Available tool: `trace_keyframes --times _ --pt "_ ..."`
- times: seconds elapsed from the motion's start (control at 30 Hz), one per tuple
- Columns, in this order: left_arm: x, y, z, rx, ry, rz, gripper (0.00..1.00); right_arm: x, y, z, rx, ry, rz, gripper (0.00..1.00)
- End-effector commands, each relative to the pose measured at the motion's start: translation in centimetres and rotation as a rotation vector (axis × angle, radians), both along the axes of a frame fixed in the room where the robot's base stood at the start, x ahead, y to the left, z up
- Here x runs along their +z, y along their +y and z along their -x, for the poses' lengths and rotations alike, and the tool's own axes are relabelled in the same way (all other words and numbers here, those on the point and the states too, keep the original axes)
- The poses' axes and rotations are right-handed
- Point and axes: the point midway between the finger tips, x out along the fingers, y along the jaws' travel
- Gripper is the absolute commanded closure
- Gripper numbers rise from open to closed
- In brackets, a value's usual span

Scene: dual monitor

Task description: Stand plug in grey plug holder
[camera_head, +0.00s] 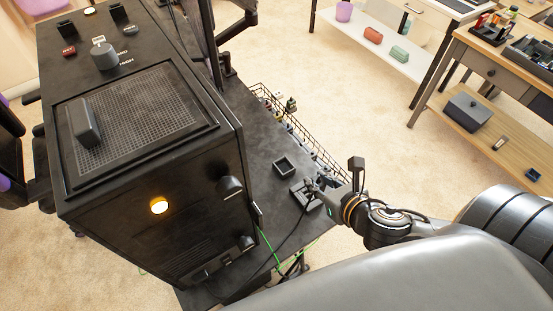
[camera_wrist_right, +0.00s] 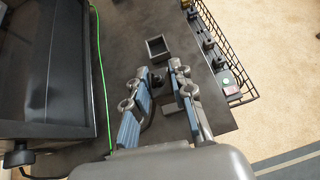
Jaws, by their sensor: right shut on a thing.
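The plug holder (camera_head: 285,166) is a small dark grey, open-topped square box on the black desk. It also shows in the right wrist view (camera_wrist_right: 158,49), ahead of the fingertips, and looks empty. My right gripper (camera_head: 316,187) is over the desk, on the near side of the holder and apart from it. In the wrist view my right gripper (camera_wrist_right: 163,80) is shut on a small dark plug (camera_wrist_right: 157,80), mostly hidden between the fingers. A black cable runs down from near the gripper in the head view. My left gripper is not in view.
A black wire basket (camera_head: 300,128) with small items runs along the desk's right edge. A large black machine (camera_head: 150,160) stands left of the gripper. A green cable (camera_wrist_right: 101,75) lies between machine and holder. Bare desk surrounds the holder.

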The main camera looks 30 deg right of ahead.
Motion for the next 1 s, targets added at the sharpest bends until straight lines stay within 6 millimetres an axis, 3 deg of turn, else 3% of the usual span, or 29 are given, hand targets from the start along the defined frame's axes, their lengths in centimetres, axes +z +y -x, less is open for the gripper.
trace_keyframes --times 0.1,0.4,0.67,1.0 --pt "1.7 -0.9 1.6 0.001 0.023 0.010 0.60 2.2 -1.8 -0.2 0.039 0.003 0.008 1.00" --pt "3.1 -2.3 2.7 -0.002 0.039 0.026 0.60 4.4 -3.1 -0.7 0.093 0.019 -0.016 1.00" --pt "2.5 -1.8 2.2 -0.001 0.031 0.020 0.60 3.5 -2.6 -2.7 0.090 0.014 -0.024 1.00" --pt "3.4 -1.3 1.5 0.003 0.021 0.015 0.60 1.1 -0.5 -8.7 0.091 0.015 -0.026 1.00"
